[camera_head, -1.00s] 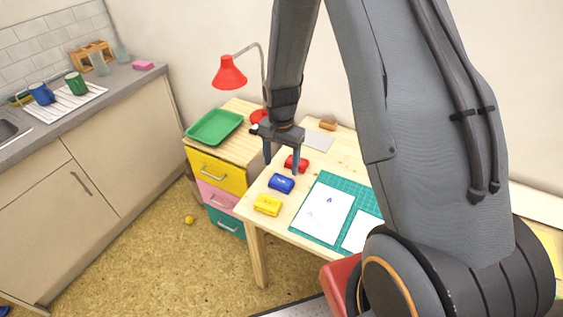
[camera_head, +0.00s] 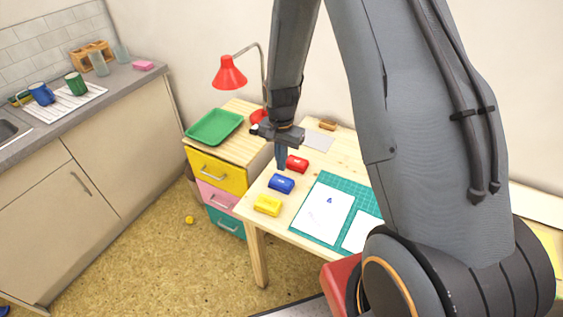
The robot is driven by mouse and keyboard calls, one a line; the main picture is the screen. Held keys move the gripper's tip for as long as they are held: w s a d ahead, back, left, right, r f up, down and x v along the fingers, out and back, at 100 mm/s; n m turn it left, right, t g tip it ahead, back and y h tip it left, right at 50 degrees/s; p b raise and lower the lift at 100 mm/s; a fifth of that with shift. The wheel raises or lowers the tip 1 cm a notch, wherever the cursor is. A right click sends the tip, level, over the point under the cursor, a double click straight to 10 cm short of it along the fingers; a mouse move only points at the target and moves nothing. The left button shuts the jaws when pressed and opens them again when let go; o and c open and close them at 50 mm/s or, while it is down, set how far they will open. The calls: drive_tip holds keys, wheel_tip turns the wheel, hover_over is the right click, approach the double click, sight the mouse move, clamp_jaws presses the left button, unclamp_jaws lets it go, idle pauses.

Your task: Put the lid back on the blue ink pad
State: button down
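The blue ink pad (camera_head: 281,183) sits on the wooden table between the red and yellow pads. A pale mark shows on its top, and it looks closed. I cannot make out a separate blue lid. My gripper (camera_head: 281,165) points down just behind and above the blue pad. Its two fingers are together, and I see nothing held between them. At this size I cannot tell whether the fingertips touch the pad.
A red pad (camera_head: 296,164) stands close behind, and a yellow pad (camera_head: 267,205) in front. A green cutting mat (camera_head: 352,183) with white paper (camera_head: 323,213) lies to the right. A red lamp (camera_head: 229,73) and green tray (camera_head: 214,127) are at the left.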

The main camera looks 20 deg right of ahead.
sight(281, 181)
drive_tip(key=shift+f, duration=0.2)
idle(0.5)
drive_tip(key=shift+f, duration=0.35)
drive_tip(key=shift+f+b, duration=1.65)
drive_tip(key=shift+f, duration=0.8)
drive_tip(key=shift+r, duration=0.1)
wheel_tip(281, 181, up, 7)
drive_tip(key=p, duration=0.4)
drive_tip(key=shift+p, duration=0.35)
idle(0.4)
